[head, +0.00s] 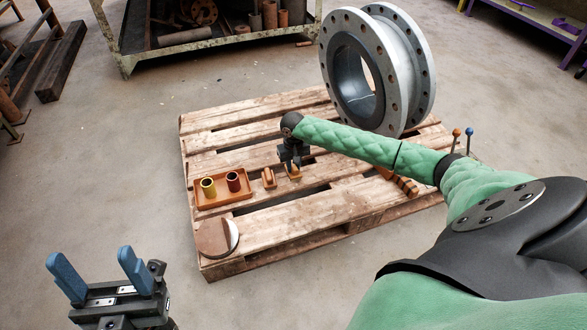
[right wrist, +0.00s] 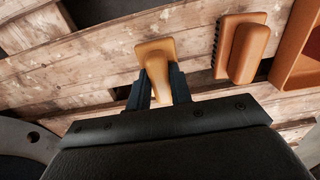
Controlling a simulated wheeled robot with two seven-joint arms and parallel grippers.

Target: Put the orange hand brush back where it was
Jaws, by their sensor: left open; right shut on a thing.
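My right gripper (head: 291,164) is low over the wooden pallet (head: 262,230). It is shut on an orange hand brush (head: 294,174). In the right wrist view my right gripper (right wrist: 161,88) has its dark fingers either side of the brush's handle (right wrist: 156,62); its bristles are hidden. I cannot tell whether it touches the boards. A similar orange brush (head: 268,178) stands just left of it; in the right wrist view this second brush (right wrist: 245,50) shows dark bristles along one side. My left gripper (head: 103,275), with blue fingers, is open and empty, off the pallet at lower left.
An orange tray (head: 222,203) holds a yellow cup (head: 208,187) and a dark red cup (head: 233,181). A large flanged pipe (head: 376,75) stands at the back right. Bare boards lie in front of the brushes.

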